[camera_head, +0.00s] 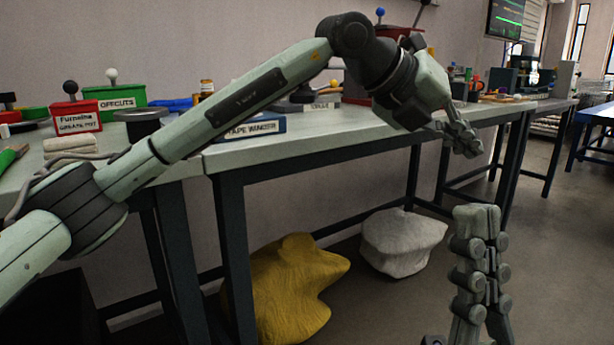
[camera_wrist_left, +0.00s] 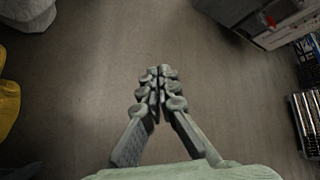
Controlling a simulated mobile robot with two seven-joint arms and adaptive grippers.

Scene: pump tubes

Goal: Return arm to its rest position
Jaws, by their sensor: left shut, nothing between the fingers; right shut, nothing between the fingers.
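My left arm comes in from the left and reaches across the front of the workbench. Its gripper (camera_head: 470,148) is past the bench's front edge, over open floor, pointing down and to the right. In the left wrist view the left gripper (camera_wrist_left: 160,72) is shut and empty, with bare floor beyond its fingertips. My right gripper (camera_head: 478,212) stands at the lower right of the head view, pointing up, shut and empty. It is in front of the bench and apart from the left gripper.
The workbench (camera_head: 385,128) holds a green bin (camera_head: 117,98), a red box (camera_head: 76,117) and a blue labelled box (camera_head: 252,127). A yellow sack (camera_head: 290,290) and a white sack (camera_head: 402,243) lie on the floor below. Open floor (camera_head: 570,250) lies at the right.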

